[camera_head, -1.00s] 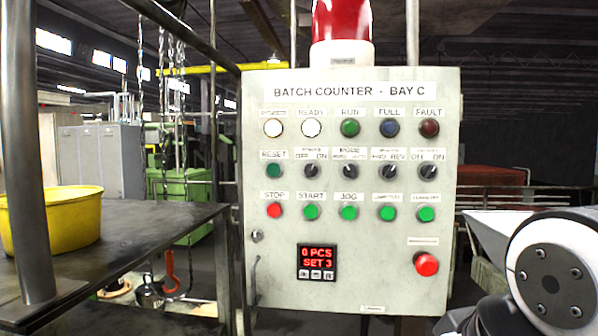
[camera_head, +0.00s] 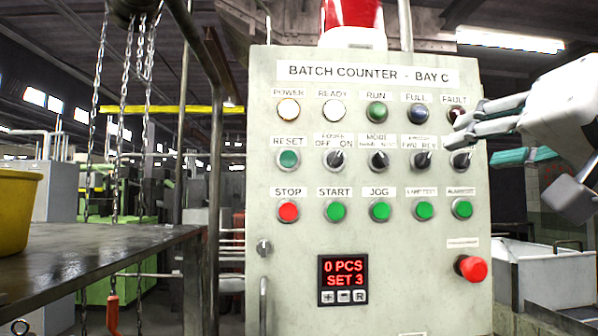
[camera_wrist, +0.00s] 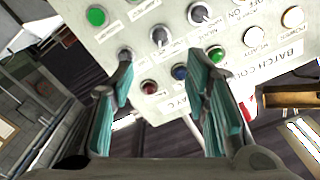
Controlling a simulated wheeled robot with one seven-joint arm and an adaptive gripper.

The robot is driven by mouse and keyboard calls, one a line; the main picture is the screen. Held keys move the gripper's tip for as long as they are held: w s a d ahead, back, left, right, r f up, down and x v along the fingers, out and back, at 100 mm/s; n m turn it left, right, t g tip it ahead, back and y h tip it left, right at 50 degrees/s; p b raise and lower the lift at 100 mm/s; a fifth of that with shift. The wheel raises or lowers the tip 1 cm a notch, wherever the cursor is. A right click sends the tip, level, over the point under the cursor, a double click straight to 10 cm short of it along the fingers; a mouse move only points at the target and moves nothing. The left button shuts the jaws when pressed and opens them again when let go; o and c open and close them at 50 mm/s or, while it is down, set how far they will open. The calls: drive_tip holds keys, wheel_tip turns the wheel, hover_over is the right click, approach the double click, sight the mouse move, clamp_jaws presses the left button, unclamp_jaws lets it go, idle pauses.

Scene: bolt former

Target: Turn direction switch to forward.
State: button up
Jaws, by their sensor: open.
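The direction switch (camera_head: 423,160) is a black rotary knob under a FWD REV label, in the switch row of the pale control panel (camera_head: 380,240). Its exact pointer setting is too small to tell. My gripper (camera_head: 470,149) is open and empty, in front of the panel's upper right side, its fingers pointing left. It overlaps the fault lamp and the rightmost switch in the head view. In the wrist view the panel is upside down, and the direction switch (camera_wrist: 160,35) shows beyond the gap between my teal-padded fingertips (camera_wrist: 170,60). No contact is visible.
Similar knobs flank it: the mode switch (camera_head: 378,160) and an OFF ON switch (camera_head: 461,160). Lamps lie above, green buttons (camera_head: 424,209) below. A red mushroom button (camera_head: 472,268) sits lower right. A table (camera_head: 100,250) with a yellow tub (camera_head: 18,212) stands left.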

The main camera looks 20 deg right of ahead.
sight(427, 161)
drive_tip(key=x, duration=1.2)
drive_tip(key=shift+w+d+f, duration=0.1)
drive_tip(key=shift+w+f, duration=0.05)
drive_tip(key=shift+w, duration=0.25)
clamp_jaws()
